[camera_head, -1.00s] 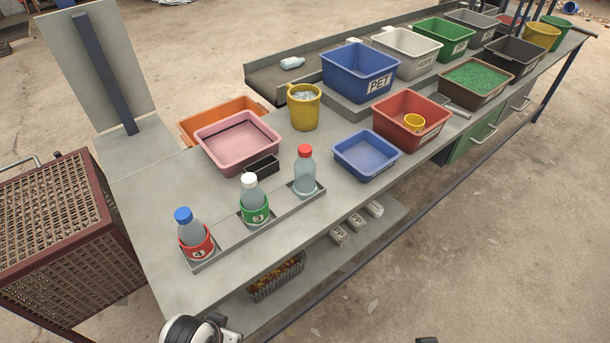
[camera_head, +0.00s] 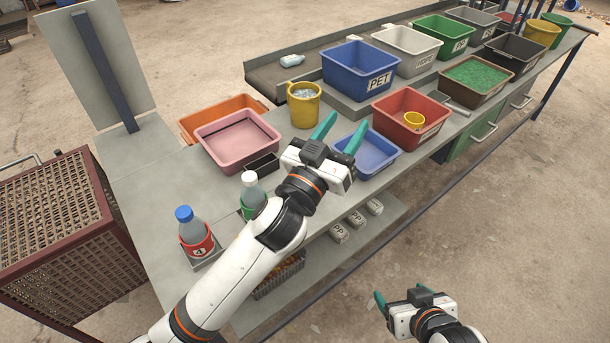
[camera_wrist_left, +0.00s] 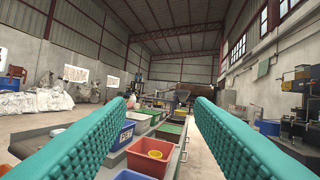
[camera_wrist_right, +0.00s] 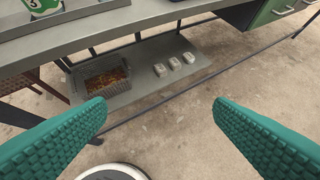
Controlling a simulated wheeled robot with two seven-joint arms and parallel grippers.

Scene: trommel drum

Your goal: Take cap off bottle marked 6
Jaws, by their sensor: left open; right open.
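No bottle in view shows a 6. A blue-capped bottle (camera_head: 193,232) with a red band marked 4 stands upright at the left of the bench. A white-capped bottle (camera_head: 253,193) with a green band stands to its right, partly behind my left arm. A green band marked 3 also shows in the right wrist view (camera_wrist_right: 44,6). The red-capped bottle is hidden behind my left gripper and arm. My left gripper (camera_head: 340,130) is open and empty, raised over the bench near the blue tray. My right gripper (camera_head: 400,296) is open and empty, in front of the bench.
A pink tub (camera_head: 240,145), a small black box (camera_head: 263,166), a yellow mug (camera_head: 304,108), a blue tray (camera_head: 368,155) and a red bin (camera_head: 408,108) stand on the bench. The lower shelf holds a wire basket (camera_wrist_right: 108,78) and several pale blocks (camera_wrist_right: 174,63).

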